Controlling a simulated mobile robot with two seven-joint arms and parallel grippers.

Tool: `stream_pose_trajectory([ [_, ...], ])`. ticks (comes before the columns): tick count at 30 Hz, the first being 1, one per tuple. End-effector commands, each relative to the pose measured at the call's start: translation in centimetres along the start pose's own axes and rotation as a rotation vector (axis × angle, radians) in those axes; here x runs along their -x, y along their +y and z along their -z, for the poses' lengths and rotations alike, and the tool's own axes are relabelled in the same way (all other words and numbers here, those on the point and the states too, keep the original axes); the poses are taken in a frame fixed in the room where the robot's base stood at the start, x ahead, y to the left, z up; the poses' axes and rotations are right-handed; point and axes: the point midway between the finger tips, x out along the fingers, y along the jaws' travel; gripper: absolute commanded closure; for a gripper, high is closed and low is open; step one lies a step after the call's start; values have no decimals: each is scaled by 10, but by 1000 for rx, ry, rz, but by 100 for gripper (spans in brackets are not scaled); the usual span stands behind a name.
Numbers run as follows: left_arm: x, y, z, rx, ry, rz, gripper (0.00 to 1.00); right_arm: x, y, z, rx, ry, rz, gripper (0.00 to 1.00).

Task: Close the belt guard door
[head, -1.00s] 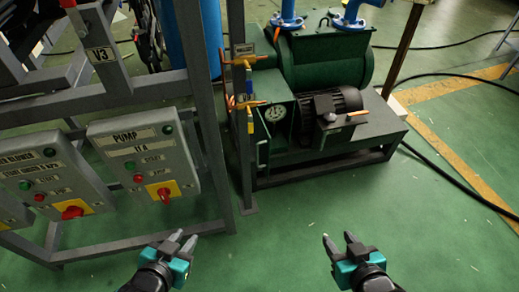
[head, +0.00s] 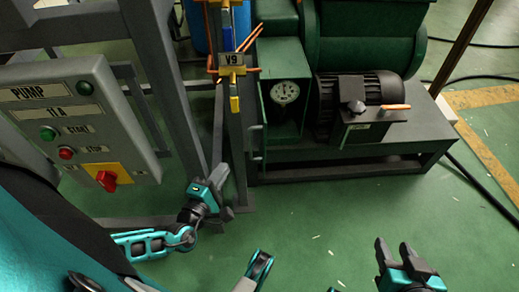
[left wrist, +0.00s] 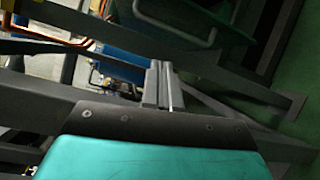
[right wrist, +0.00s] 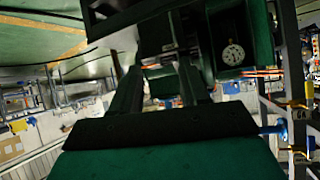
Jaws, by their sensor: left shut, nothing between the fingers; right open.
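The green housing with a round dial (head: 285,92) stands at the left end of the pump set. A thin green panel with a pale bar handle (head: 258,145) is seen nearly edge-on at its left side. It looks like the belt guard door, and its exact angle is hard to tell. The handle also shows at the top of the left wrist view (left wrist: 172,35). My left gripper (head: 226,190) is shut and empty, low and left of the handle, apart from it. My right gripper (head: 394,248) is open and empty, over the floor in front of the pump base.
A grey frame post with the V9 valve (head: 232,70) stands just left of the housing, close to my left gripper. The pump control box (head: 75,120) is at the left. A black motor (head: 360,100) sits right of the housing. Green floor in front is clear.

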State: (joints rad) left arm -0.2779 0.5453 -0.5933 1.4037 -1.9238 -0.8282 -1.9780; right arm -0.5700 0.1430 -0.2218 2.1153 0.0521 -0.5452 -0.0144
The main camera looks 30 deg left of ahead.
Motion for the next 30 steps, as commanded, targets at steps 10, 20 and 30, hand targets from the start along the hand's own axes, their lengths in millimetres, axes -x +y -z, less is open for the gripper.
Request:
stream_pose_trajectory([
  [10, -20, -4, -5, -243, -82, -55, 100, -4, -7, -10, -5, -6, 17, 55],
  [20, -79, -2, -10, -237, -80, -54, 100, -9, -8, -16, -8, -5, 23, 55],
  [30, -102, 0, -12, -236, -80, -51, 100, -13, -10, -12, -7, 2, 28, 55],
])
